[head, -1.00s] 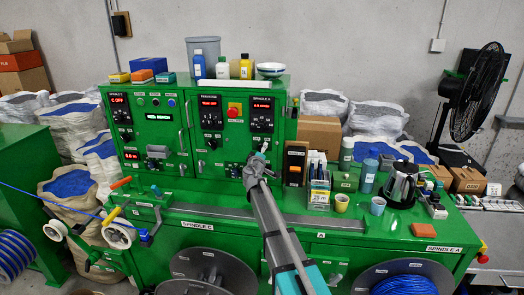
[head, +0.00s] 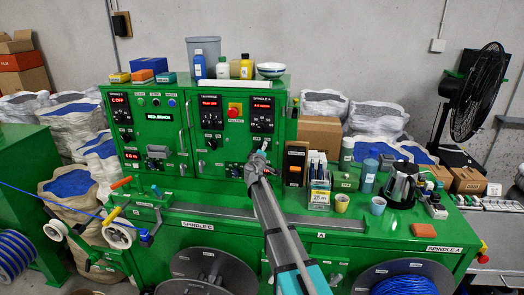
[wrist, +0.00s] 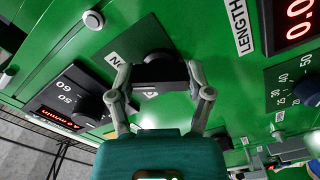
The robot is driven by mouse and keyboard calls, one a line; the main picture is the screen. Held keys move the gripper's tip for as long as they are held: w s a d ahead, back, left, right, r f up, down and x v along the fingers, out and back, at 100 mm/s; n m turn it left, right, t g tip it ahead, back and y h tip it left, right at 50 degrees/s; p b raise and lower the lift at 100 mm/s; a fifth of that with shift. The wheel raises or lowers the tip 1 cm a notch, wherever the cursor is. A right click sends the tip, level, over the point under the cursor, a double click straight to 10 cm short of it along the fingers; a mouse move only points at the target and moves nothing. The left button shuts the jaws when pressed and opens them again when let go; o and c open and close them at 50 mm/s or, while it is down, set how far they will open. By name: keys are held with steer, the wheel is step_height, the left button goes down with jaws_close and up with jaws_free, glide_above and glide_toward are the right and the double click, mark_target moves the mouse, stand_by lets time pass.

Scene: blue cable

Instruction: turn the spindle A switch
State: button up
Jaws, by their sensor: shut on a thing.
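The spindle A panel (head: 262,116), with a red display and a black dial, is on the right of the green control cabinet in the head view. My gripper (head: 258,157) is at the cabinet front just below that panel. In the wrist view, my gripper (wrist: 160,84) has its two grey fingers closed on the sides of a black switch knob (wrist: 158,70) on the green face. A white label beside the knob is partly hidden, with only "NO" readable. My gripper hides this switch in the head view.
In the wrist view, a black dial (wrist: 90,105) and a silver button (wrist: 93,20) sit to the left. In the head view, a marker holder (head: 318,192), cups and a kettle (head: 402,185) stand on the bench to the right of my arm.

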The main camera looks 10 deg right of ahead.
steer(key=shift+d, duration=0.1)
steer(key=shift+c, duration=0.4)
steer(key=shift+n, duration=0.4)
steer(key=n, duration=1.1)
steer(key=shift+r, duration=0.1)
steer(key=o, duration=1.1)
steer(key=shift+w, duration=0.1)
steer(key=shift+o, duration=0.2)
